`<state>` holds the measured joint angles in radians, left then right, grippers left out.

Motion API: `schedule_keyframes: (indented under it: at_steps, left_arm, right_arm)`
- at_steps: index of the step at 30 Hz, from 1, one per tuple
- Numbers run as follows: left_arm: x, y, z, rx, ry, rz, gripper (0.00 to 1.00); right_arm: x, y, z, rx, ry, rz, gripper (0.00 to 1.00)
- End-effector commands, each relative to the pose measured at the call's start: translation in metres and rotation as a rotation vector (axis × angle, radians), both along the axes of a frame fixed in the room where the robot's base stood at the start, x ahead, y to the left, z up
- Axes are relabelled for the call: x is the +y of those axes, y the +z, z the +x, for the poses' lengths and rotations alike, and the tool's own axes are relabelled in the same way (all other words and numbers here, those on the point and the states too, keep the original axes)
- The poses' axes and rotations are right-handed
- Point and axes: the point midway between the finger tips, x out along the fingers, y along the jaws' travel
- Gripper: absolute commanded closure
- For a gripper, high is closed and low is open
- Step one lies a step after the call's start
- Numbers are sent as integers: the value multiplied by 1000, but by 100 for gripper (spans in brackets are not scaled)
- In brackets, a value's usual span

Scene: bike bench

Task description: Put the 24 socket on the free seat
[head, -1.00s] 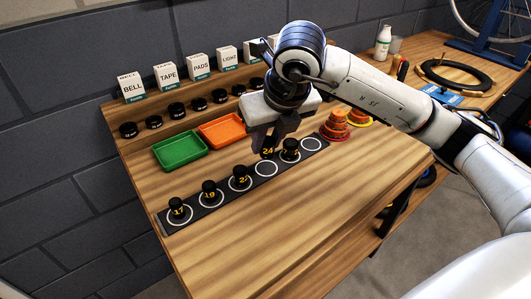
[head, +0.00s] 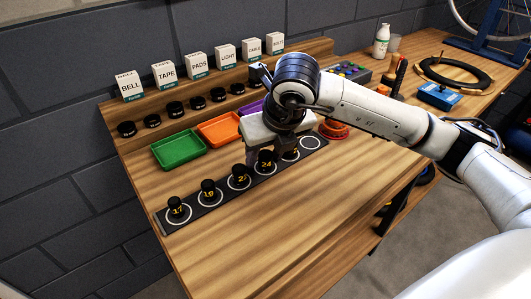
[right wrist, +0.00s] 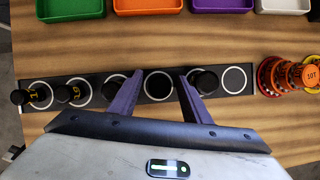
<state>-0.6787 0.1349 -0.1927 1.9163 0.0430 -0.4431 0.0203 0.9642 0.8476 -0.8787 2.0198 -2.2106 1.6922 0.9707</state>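The 24 socket (head: 266,160), a black cylinder with yellow digits, stands upright at the fourth ring of the dark socket rail (head: 224,192). In the right wrist view a dark round shape fills that ring (right wrist: 158,83), between the fingertips. My right gripper (head: 284,150) is just behind and above the 24 socket. Its fingers (right wrist: 160,76) are spread apart, with no visible contact. The 17 socket (head: 175,207), the 19 socket (head: 208,190) and a third socket (head: 240,176) stand to its left. Another socket (right wrist: 203,81) stands to its right, partly hidden by the gripper. My left gripper is not in view.
The last ring (head: 312,143) at the right end is empty. Green (head: 180,150), orange (head: 222,130) and purple (right wrist: 222,4) trays lie behind the rail. Stacked orange discs (right wrist: 291,74) stand beyond its right end. The bench in front is clear.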

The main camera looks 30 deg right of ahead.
Motion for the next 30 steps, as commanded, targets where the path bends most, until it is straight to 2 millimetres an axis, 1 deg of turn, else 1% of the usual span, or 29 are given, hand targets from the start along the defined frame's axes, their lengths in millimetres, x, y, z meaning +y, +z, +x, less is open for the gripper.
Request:
schedule_keyframes:
  at_steps: [4, 7, 11, 18, 21, 25, 30]
  left_arm:
    - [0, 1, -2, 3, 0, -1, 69]
    - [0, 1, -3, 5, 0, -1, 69]
    - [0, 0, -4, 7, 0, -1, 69]
    - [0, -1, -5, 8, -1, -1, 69]
    - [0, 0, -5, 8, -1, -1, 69]
    - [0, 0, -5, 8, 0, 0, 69]
    - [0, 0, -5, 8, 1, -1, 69]
  right_arm:
    - [0, 2, 0, 0, 0, 0, 56]
    - [0, 8, -1, -3, 0, 1, 56]
    - [1, 28, -10, -6, 2, 1, 56]
    - [3, 77, -31, -6, 2, 2, 56]
    - [3, 92, -39, -4, 1, 0, 56]
    - [4, 106, -45, -3, 0, 1, 56]
    - [3, 112, -49, -1, 1, 0, 56]
